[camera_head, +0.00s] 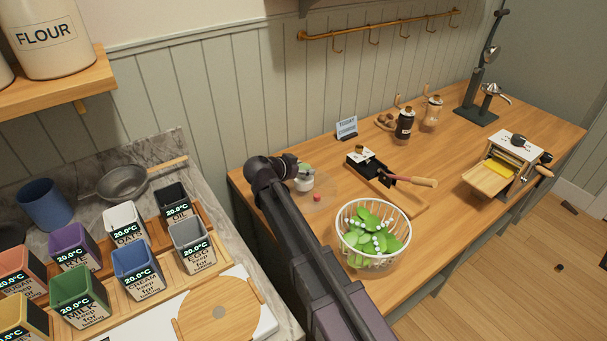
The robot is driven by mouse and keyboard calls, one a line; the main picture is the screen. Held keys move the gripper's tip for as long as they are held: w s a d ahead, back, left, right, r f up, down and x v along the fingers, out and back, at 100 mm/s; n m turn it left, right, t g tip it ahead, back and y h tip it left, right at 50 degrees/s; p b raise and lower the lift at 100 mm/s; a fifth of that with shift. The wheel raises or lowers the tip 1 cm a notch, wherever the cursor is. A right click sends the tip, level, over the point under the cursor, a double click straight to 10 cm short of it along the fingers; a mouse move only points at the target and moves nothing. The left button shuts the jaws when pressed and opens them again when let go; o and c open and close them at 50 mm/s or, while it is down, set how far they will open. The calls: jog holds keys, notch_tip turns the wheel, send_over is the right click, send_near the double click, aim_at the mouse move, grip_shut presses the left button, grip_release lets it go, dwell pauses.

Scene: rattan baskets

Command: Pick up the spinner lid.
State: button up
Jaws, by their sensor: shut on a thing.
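The spinner lid (323,186) appears to be the pale see-through disc near the wall end of the wooden counter, with a small red spot on it. My gripper (297,172) is at its left edge, at the end of my dark arm, and is shut on it. The fingers are small and partly hidden by my wrist, so the exact grip is hard to see. A small white-and-green item (305,182) shows right by the fingers. A white wire basket (376,262) full of green leaves stands nearer on the counter, right of my arm.
A black-and-wood tool (380,176) and a small sign (347,127) stand right of the lid. Grinders (404,124) and a wooden press (508,165) are farther right. Coloured tubs (137,270) crowd the left counter. Bare wood shows between the basket and the press.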

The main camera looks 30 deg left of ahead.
jog(key=shift+r, duration=0.15)
notch_tip(320, 180, up, 10)
jog(key=p, duration=1)
jog(key=shift+f, duration=0.2)
